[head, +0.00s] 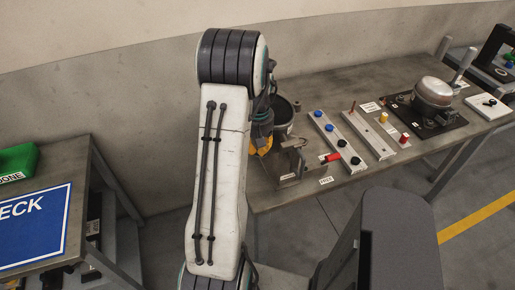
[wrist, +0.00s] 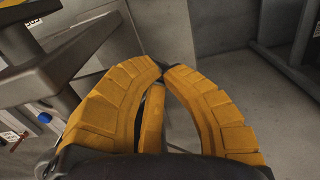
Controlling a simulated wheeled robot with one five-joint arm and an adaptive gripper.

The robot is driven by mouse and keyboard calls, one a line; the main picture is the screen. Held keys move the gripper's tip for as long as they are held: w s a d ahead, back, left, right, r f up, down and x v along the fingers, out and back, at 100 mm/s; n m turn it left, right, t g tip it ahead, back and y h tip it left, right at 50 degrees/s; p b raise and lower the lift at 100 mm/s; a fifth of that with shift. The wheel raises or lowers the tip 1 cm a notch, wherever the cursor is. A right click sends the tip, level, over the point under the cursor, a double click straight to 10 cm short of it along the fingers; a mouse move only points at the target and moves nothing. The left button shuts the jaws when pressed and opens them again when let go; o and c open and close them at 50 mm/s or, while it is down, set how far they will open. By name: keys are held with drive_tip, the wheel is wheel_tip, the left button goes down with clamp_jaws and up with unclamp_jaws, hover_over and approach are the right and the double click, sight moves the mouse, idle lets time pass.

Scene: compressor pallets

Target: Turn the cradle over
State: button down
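A silver, domed compressor (head: 433,92) sits on a dark mount on a black plate (head: 402,104) at the far right of the bench. A grey lever (head: 464,62) rises beside it. This mount looks like the cradle, but its details are too small to be sure. My gripper (head: 262,143) is at the left end of the bench, partly hidden behind my arm and well apart from the compressor. In the wrist view its yellow fingers (wrist: 162,70) meet at the tips with nothing visible between them. The cradle does not show clearly there.
A side table with a blue sign (head: 36,228) and green tray (head: 18,160) stands left.

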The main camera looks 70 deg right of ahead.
drive_tip(key=shift+f, duration=0.1)
drive_tip(key=f+b, duration=0.2)
drive_tip(key=shift+s+b, duration=0.15)
drive_tip(key=shift+b, duration=0.15)
drive_tip(key=shift+r, duration=0.15)
